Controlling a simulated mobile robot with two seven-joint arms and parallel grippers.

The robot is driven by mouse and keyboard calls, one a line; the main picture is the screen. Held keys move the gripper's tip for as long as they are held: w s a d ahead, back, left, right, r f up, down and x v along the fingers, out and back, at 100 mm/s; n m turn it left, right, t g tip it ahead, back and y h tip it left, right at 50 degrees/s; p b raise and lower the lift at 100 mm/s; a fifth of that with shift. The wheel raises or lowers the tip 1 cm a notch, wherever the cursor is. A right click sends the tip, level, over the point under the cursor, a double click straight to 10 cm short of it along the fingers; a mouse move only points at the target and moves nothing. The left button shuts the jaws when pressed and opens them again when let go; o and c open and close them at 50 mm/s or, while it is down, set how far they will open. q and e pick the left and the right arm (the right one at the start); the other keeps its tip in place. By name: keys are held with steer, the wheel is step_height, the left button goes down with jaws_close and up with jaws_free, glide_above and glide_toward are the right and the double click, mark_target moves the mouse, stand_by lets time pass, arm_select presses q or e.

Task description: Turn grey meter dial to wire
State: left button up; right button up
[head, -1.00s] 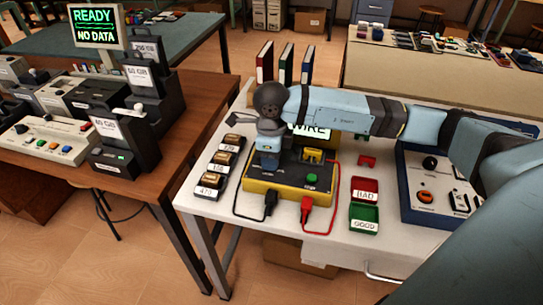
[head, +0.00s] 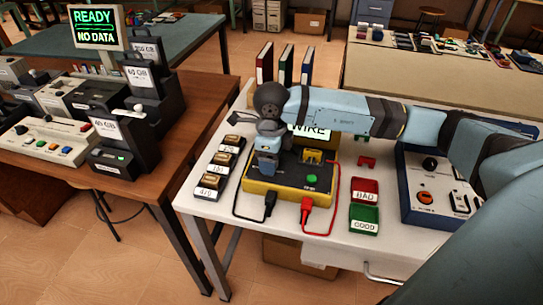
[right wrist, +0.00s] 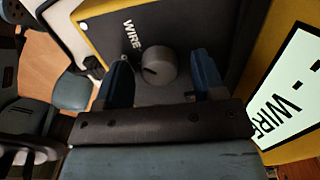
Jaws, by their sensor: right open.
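The yellow-edged meter with a dark top (head: 292,186) sits on the white table, with a green button (head: 312,179) on its front right. In the right wrist view the round grey dial (right wrist: 158,65) stands on the dark panel, with a white WIRE label (right wrist: 131,34) beside it. My right gripper (right wrist: 163,72) is open, one blue finger on each side of the dial; I cannot tell whether they touch it. In the head view my right gripper (head: 268,163) is over the left part of the meter and hides the dial. My left gripper is not in view.
A WIRE sign (head: 310,131) stands behind the meter, partly hidden by my arm. Black and red plugs (head: 306,203) with leads are at its front. Labelled blocks (head: 221,161) lie left, red BAD and green GOOD trays (head: 364,217) right, beside a blue-edged panel (head: 430,195).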

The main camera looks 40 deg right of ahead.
arm_select(q)
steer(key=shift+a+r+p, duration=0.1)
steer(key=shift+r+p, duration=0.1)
steer(key=shift+p, duration=0.55)
arm_select(e)
step_height(320, 180, up, 14)
steer(key=shift+f, duration=0.1)
